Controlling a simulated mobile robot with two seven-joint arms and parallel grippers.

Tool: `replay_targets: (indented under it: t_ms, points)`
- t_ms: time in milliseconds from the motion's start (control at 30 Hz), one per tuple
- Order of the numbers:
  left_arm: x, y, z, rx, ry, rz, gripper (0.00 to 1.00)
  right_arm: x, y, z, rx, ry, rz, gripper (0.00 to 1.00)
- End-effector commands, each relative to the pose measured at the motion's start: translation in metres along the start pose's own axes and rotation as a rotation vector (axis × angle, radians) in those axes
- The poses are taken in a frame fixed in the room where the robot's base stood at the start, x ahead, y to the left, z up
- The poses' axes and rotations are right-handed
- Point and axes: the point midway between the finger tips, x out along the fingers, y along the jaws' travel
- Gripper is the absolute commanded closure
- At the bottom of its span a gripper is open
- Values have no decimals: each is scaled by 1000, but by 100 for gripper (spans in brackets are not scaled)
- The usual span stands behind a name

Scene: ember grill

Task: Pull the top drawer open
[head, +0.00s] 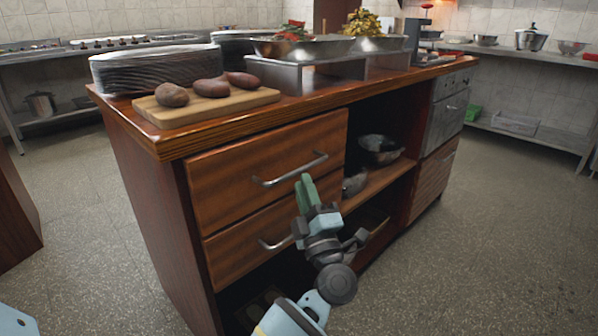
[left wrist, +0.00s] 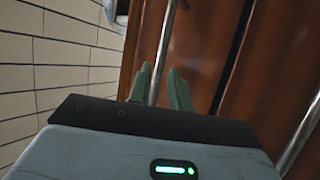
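The top drawer (head: 235,180) is a brown wooden front in the left half of the counter cabinet. It looks shut, level with the drawer below. Its metal bar handle (head: 278,178) runs across the front. My left gripper (head: 305,182) is at the right part of this handle, its green fingers pointing at the drawer. In the left wrist view the gripper (left wrist: 160,72) is open, one finger on each side of the handle bar (left wrist: 163,55), with small gaps visible. Whether either finger touches the bar I cannot tell. My right gripper is not in view.
A lower drawer (head: 232,248) with its own handle sits just beneath. To the right are open shelves with a metal bowl (head: 380,148). A cutting board (head: 207,108) with brown potato-like items lies on the countertop near its edge. The floor (head: 480,240) in front is clear.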

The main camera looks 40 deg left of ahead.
Motion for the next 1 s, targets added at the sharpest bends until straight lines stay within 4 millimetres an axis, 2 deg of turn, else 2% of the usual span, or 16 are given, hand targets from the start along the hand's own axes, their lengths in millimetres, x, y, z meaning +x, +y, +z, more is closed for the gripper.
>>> replay_targets:
  t_ms: [200,400,700,867,1000]
  points:
    - [33,-1,0,2,1,2,80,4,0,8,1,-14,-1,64]
    - [48,0,0,1,-1,1,80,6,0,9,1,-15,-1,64]
    - [50,0,0,1,-1,0,80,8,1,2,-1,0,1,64]
    - [50,0,0,1,-1,1,100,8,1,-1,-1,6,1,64]
    - [50,0,0,1,-1,1,100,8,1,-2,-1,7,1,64]
